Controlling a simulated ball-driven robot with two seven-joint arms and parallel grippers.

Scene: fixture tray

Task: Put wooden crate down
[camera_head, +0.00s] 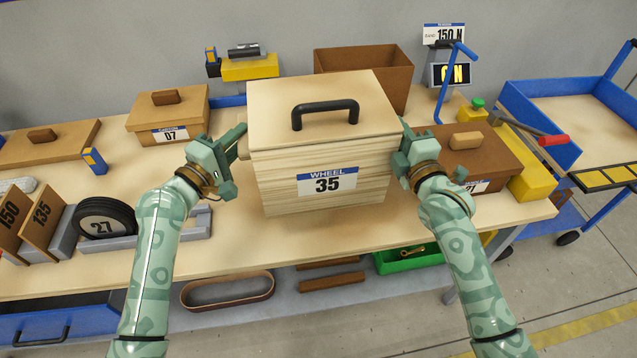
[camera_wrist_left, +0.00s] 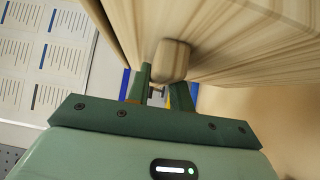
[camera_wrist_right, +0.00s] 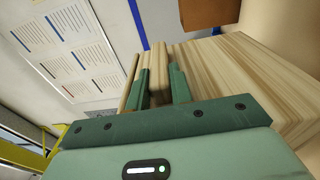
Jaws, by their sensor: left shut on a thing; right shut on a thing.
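The wooden crate (camera_head: 280,190) is pale layered wood with a lid, a black handle on top and a label reading WHEEL 35. It is in the middle of the head view, over the workbench, and looks level. I cannot tell whether its bottom touches the bench. My left gripper (camera_head: 240,142) is shut on the knob at its left side; the knob (camera_wrist_left: 173,60) and crate wall show in the left wrist view. My right gripper (camera_head: 402,140) is shut on its right side, where a wooden grip (camera_wrist_right: 178,82) shows between the fingers in the right wrist view.
A brown box labelled 07 (camera_head: 190,117) stands left of the crate, and a brown lidded box (camera_head: 495,150) is close on the right. An open brown bin (camera_head: 390,80) is behind. A wheel marked 27 (camera_head: 103,218) sits in a grey fixture at left. The bench front (camera_head: 330,243) is clear.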

